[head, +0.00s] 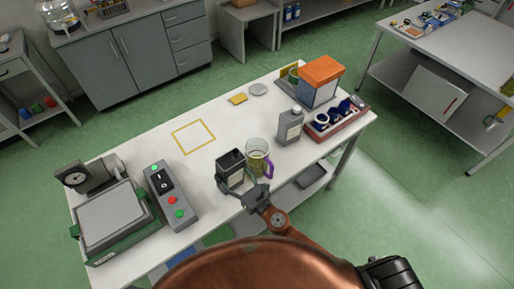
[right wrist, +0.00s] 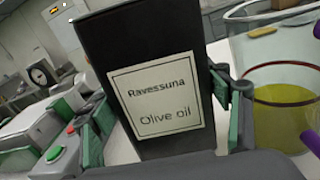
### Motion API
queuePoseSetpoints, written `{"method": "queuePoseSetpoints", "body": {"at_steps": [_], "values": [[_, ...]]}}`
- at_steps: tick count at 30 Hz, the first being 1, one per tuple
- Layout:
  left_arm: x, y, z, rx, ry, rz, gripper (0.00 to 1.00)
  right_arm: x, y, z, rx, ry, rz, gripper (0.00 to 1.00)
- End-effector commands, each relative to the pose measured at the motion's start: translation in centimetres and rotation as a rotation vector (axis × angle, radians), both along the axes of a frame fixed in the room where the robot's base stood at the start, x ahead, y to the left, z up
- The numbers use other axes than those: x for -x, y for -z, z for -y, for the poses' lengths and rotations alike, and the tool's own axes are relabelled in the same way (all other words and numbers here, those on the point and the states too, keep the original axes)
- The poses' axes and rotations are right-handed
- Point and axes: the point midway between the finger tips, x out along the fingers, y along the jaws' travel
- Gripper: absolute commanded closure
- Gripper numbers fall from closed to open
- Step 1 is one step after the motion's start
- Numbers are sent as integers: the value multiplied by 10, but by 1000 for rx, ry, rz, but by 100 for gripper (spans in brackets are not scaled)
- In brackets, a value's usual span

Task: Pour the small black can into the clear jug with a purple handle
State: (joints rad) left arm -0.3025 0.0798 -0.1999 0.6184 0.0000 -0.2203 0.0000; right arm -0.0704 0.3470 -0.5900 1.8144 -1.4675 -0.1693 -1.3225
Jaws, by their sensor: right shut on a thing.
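The small black can (head: 230,162) is in my right gripper (head: 237,184), just left of the clear jug (head: 257,151) with a purple handle (head: 267,168). The can's pale label reads "Ravessuna Olive oil" in the right wrist view, where the can (right wrist: 150,55) stands between the green-padded fingers. The can looks close to upright, and no stream of liquid shows. The jug (right wrist: 280,85) also shows at the right of the wrist view, with yellow-green liquid in its lower part. The can's opening is not clearly visible. My left gripper is not in view.
A grey bottle (head: 290,127) and a red tray (head: 338,128) of dark blue cups stand right of the jug on the white table (head: 165,165). A control box (head: 171,198) and a scale (head: 112,220) stand left. A yellow square outline (head: 193,137) encloses bare tabletop.

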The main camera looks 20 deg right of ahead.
Motion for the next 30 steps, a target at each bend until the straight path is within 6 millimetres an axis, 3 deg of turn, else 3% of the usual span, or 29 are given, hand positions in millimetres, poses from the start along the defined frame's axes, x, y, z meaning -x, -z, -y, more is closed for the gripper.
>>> {"method": "queuePoseSetpoints", "body": {"at_steps": [4, 8, 30], "values": [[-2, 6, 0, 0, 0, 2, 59, 0, 3, -1, -70, 0, -30, 73], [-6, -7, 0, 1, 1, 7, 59, 0, -13, -1, -129, -1, -55, 73], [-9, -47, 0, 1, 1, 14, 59, -3, -56, 5, -462, -2, -216, 73]]}}
